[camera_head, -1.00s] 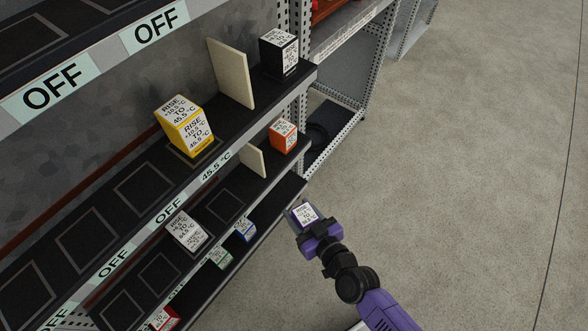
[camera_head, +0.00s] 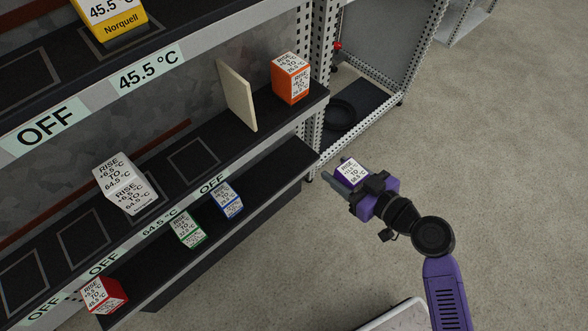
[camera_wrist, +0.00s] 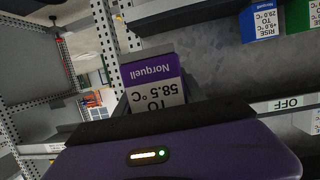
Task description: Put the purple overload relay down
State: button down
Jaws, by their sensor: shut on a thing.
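The purple overload relay (camera_head: 352,172) is a small box with a white label and purple edges. My gripper (camera_head: 350,178) is shut on it and holds it in the air, to the right of the shelf ends and above the floor. In the wrist view the relay (camera_wrist: 153,80) shows its purple band reading Norquell and a label reading 58.5 °C, upside down. Its lower part is hidden behind my gripper's body.
Shelves on the left hold a white box (camera_head: 125,184), an orange box (camera_head: 291,78), a beige divider (camera_head: 237,95), and red (camera_head: 104,294), green (camera_head: 187,230) and blue (camera_head: 229,199) boxes. An outlined place (camera_head: 194,161) on the middle shelf is empty. Open floor lies right.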

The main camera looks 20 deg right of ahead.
jog(key=shift+s+d+f+n+y+b, duration=0.15)
jog(key=shift+s+f+n+y+b, duration=0.3)
jog(key=shift+b, duration=0.6)
jog(key=w+a, duration=0.3)
jog(key=w, duration=0.6)
jog(key=w+a, duration=0.3)
jog(key=w, duration=0.6)
jog(key=f+b, duration=0.3)
jog(key=f, duration=0.3)
jog(key=shift+w+f+b, duration=0.2)
jog(key=shift+b, duration=0.15)
jog(key=shift+w+a+f, duration=0.1)
jog(key=shift+w+f, duration=0.1)
jog(key=shift+f, duration=0.05)
jog(key=shift+f, duration=0.1)
jog(key=c, duration=0.7)
grip_release()
